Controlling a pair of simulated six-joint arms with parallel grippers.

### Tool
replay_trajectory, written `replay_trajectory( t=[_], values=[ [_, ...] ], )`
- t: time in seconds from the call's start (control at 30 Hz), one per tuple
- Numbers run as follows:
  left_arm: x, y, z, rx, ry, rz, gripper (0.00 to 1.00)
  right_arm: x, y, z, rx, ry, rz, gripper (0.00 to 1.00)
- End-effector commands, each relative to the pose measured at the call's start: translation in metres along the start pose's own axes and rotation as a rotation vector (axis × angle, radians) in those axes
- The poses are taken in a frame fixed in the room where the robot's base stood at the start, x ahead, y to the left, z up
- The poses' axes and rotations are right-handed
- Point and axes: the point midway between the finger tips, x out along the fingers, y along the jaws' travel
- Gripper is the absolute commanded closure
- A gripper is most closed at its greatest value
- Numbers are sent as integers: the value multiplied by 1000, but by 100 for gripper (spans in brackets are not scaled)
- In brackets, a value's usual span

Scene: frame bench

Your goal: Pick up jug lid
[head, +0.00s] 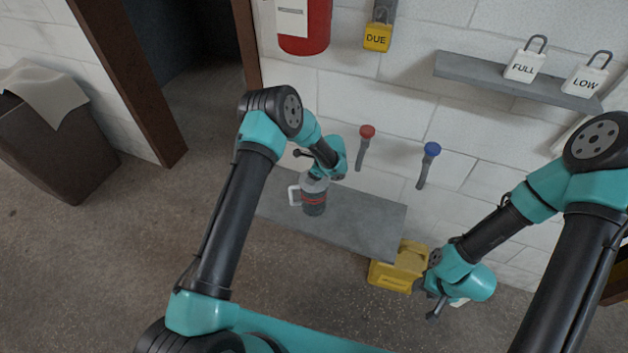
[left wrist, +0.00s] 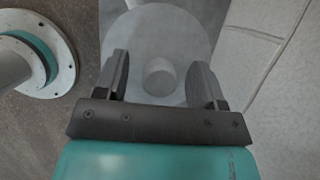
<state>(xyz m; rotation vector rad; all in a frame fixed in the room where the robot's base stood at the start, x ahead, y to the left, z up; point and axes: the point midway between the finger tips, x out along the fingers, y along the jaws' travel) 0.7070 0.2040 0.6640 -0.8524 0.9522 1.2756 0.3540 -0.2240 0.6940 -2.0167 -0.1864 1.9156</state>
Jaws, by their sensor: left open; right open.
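The jug (head: 313,203), clear and grey with a red band and a white handle, stands upright on the grey bench. In the left wrist view the jug lid (left wrist: 165,35) is a pale round disc with a short round knob (left wrist: 159,77). My left gripper (left wrist: 160,70) is open, with one finger on each side of the knob and a gap on both sides. In the head view my left gripper (head: 315,174) is over the jug's top and hides much of the lid. My right gripper (head: 438,298) is open and empty, low at the right near a yellow container.
The grey bench (head: 360,222) is clear right of the jug. The yellow container (head: 397,268) stands beside its right end. A red-topped (head: 366,132) and a blue-topped (head: 432,150) peg stick out from the wall. A shelf (head: 480,74) holds FULL and LOW tags.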

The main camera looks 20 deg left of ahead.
Motion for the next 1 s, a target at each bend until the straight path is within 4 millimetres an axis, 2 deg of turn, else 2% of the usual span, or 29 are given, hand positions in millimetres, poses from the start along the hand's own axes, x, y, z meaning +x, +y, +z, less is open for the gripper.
replay_trajectory(
  t=[0.37, 0.9, 1.0],
  values=[
    [0, 0, 0, 0, 0, 0, 38, 0, 0, 0, 0, 0, 0, 57],
    [0, 0, 0, 0, 0, 0, 89, 0, 0, 0, 0, 0, 0, 57],
    [-1, 0, 0, 0, 0, 0, 91, 0, 0, 0, 0, 0, 0, 57]
  ],
)
